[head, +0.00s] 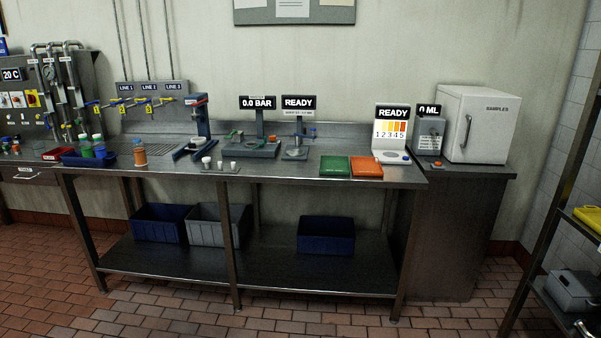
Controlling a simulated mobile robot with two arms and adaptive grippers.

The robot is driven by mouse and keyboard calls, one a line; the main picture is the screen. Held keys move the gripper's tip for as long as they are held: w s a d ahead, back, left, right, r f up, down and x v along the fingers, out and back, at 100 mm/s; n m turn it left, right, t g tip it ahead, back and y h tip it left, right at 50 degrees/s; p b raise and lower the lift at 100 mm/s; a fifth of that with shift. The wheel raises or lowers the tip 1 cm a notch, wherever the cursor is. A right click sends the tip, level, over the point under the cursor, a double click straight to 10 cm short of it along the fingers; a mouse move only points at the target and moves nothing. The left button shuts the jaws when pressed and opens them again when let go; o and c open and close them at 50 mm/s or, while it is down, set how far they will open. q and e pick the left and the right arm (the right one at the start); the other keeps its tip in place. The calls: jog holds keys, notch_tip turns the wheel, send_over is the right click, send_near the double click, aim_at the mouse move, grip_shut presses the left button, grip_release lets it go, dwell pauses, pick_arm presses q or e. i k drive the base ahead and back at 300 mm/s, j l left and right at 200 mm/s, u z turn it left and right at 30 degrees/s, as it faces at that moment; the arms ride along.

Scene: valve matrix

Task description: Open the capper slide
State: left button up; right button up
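Neither of my grippers shows in the head view. On the steel bench (290,172) stands a blue press-like device (203,118) with a small label on its head, which is too small to read. It may be the capper.
An orange bottle (139,153) and a blue tray (74,161) with bottles stand left of the press. Small pale pieces (207,162) lie near the front edge. The brick-red floor (180,313) in front is clear; a rack (553,190) stands far right.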

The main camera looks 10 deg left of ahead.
aim_at(197, 144)
jog(key=i+u, duration=0.25)
jog(key=i, duration=0.25)
jog(key=i+l+u, duration=0.2)
jog(key=i, duration=0.25)
jog(key=i+u, duration=0.25)
jog(key=i, duration=0.25)
jog(key=i+l+u, duration=0.2)
jog(key=i, duration=0.25)
jog(key=l, duration=0.1)
